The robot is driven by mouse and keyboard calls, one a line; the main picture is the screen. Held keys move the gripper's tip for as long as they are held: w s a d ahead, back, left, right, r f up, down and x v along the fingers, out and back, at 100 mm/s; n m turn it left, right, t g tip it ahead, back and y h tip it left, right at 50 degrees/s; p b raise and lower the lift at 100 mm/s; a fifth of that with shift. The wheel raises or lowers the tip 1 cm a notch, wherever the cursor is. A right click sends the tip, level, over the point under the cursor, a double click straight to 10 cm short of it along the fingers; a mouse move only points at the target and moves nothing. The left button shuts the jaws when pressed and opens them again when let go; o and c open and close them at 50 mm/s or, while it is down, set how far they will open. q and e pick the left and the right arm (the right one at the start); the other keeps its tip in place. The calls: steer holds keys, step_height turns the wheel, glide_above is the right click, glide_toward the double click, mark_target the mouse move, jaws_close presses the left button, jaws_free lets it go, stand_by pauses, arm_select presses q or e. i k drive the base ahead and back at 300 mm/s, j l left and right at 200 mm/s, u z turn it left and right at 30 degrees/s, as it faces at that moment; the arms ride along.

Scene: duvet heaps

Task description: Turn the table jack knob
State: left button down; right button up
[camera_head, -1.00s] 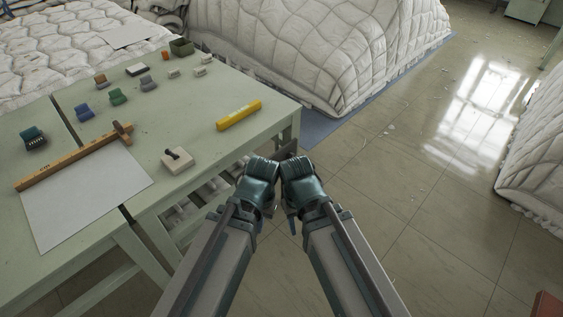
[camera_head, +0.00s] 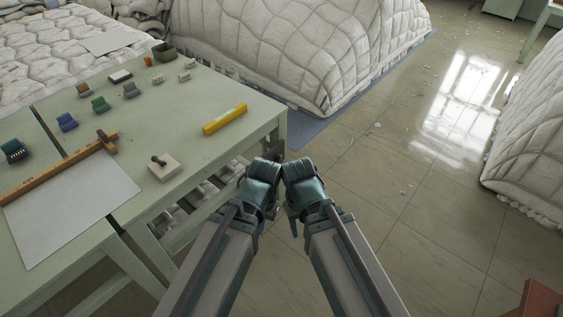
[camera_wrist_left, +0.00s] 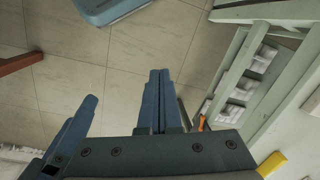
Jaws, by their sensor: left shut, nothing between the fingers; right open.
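No jack knob can be made out for certain. A white square block with a dark knob-like top (camera_head: 163,165) sits on the pale green table (camera_head: 190,140). My left gripper (camera_head: 267,170) and right gripper (camera_head: 298,172) are side by side in the head view, just off the table's near right corner, with their fingertips largely hidden. In the left wrist view the left gripper's fingers (camera_wrist_left: 159,100) are together with nothing between them. A small orange part (camera_wrist_left: 201,123) shows beside them near the table frame; I cannot tell what it is.
A yellow bar (camera_head: 224,120) lies near the table's right edge. A wooden T-square (camera_head: 60,170), a white sheet (camera_head: 75,215) and several small coloured blocks lie further left. White quilted heaps (camera_head: 300,50) stand behind and right. Tiled floor (camera_head: 400,190) is open to the right.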

mark_target(279, 158)
steer(key=i+l, duration=0.3)
steer(key=l, duration=0.2)
steer(key=i+l, duration=0.35)
steer(key=i+l+z, duration=0.1)
steer(key=i+l, duration=0.2)
steer(key=l, duration=0.3)
